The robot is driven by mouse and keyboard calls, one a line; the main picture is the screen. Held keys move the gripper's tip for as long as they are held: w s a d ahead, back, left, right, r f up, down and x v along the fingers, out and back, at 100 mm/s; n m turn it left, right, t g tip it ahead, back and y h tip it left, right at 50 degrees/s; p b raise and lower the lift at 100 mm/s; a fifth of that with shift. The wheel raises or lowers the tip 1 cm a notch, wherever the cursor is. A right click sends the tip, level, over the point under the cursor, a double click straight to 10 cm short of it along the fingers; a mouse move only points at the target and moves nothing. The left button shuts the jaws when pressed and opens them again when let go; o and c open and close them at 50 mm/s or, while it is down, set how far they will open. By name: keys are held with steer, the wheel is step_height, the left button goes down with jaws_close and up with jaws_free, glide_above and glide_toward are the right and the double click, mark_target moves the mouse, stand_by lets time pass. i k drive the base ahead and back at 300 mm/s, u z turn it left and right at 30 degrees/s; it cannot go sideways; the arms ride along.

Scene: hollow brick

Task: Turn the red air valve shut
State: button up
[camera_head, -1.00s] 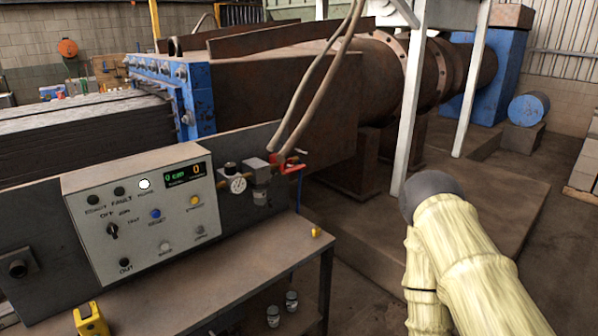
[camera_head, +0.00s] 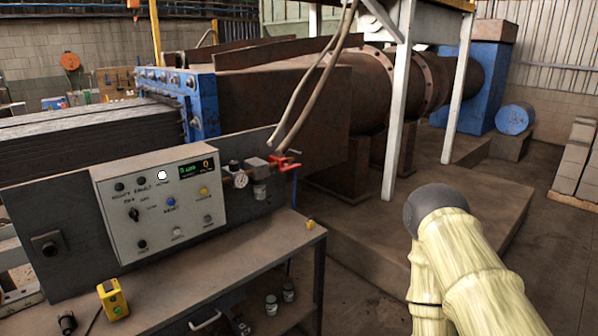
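The red air valve (camera_head: 286,163) is at the right end of the air fitting, beside the control box on the bench. Its red handle shows, but I cannot tell its exact setting. A round pressure gauge (camera_head: 241,180) and a regulator sit just left of it. Tan hoses hang down to the valve from above. My arm, in a pale yellow cover with a dark rounded joint, is at the lower right, well apart from the valve. My gripper is not in view.
The grey control box (camera_head: 160,203) with buttons and a lit display stands on the bench (camera_head: 240,258). A yellow device (camera_head: 112,299) lies at its front left. A white post (camera_head: 398,110) rises right of the valve. Floor between bench and arm looks clear.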

mark_target(288, 167)
steer(key=z, duration=1.05)
steer(key=i, duration=0.8)
steer(key=u, duration=1.6)
